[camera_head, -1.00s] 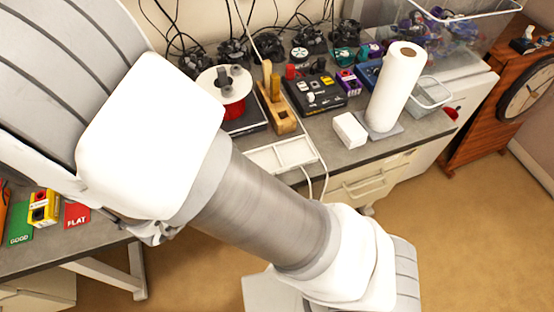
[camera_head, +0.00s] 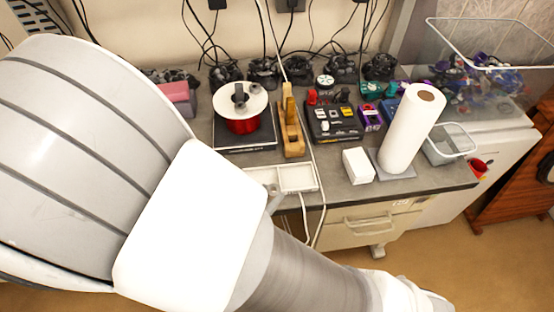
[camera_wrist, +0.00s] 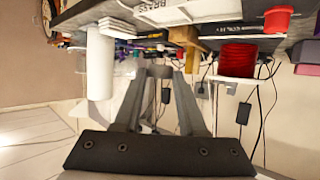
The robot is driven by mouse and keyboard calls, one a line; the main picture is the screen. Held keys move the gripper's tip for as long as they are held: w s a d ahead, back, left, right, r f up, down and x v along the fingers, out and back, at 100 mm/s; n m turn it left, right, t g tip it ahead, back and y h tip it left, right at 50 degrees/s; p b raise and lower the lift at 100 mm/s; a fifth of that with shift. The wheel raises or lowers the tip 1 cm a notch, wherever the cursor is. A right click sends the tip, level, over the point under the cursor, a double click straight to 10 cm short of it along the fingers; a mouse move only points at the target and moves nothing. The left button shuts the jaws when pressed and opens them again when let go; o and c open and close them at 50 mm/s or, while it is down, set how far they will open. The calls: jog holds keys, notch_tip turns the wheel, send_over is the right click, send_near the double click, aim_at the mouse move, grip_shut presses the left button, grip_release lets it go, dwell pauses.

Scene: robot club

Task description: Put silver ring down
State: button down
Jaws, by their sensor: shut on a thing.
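My gripper (camera_wrist: 160,74) shows in the wrist view, its two dark fingers reaching forward and closing on a small grey thing between the tips, which I take to be the silver ring (camera_wrist: 161,71). Its shape is hard to make out at this size. The wrist picture is upside down, with the bench along its top. The gripper is in front of the bench, with no visible contact with it. In the head view my arm hides the gripper and the ring.
On the grey bench (camera_head: 335,192) are a white compartment tray (camera_head: 297,179) at the front edge, a red spool (camera_head: 241,124), a wooden block tool (camera_head: 291,130), a black control box (camera_head: 336,124), a white box (camera_head: 358,166) and a paper roll (camera_head: 411,130). A clear basket (camera_head: 449,145) stands right.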

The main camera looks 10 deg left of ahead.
jog(key=w+a+f+b, duration=0.1)
jog(key=w+f+b, duration=0.1)
jog(key=w, duration=0.1)
jog(key=w+a+f+b, duration=0.2)
jog(key=w+b, duration=0.1)
jog(key=w+a+f+b, duration=0.1)
jog(key=w+f+b, duration=0.2)
jog(key=shift+w+a, duration=0.1)
jog(key=shift+a, duration=0.1)
jog(key=shift+w+a+f, duration=0.1)
jog(key=shift+w+a, duration=0.1)
jog(key=shift+w, duration=0.2)
notch_tip(320, 180, down, 4)
jog(key=b, duration=0.5)
jog(key=c, duration=0.8)
grip_release()
jog(key=shift+o, duration=0.2)
jog(key=shift+f, duration=0.1)
